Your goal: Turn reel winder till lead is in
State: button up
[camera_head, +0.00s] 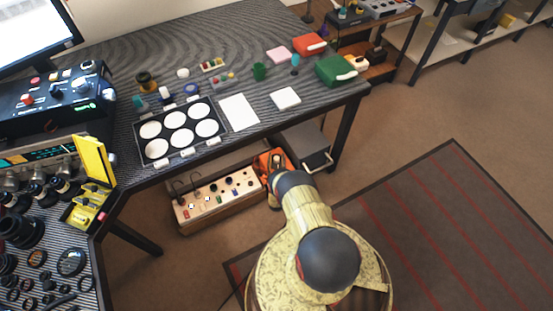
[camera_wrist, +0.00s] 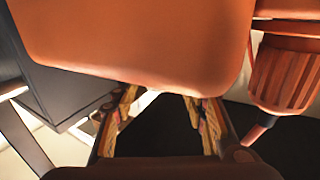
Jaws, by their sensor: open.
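An orange body, probably the reel winder (camera_head: 265,161), shows below the table's front edge in the head view, partly hidden by my arm. In the wrist view the orange body (camera_wrist: 135,40) fills the top of the picture. A ribbed orange knob or grip (camera_wrist: 285,72) sits at its right side. My gripper (camera_wrist: 160,98) is open, with its two fingers apart just below the orange body's lower edge. The ribbed part lies right of the fingers, not between them. I see nothing held. I cannot make out a lead.
A wooden box with knobs and jacks (camera_head: 215,198) stands beneath the table, left of my arm. A dark drawer unit (camera_head: 303,148) is close on the right. The striped table (camera_head: 240,75) above carries a lens tray (camera_head: 181,130) and small items. Floor (camera_head: 400,130) is open to the right.

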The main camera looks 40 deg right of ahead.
jog(key=v, duration=1.1)
jog(key=shift+s+a, duration=0.25)
jog(key=shift+a, duration=0.05)
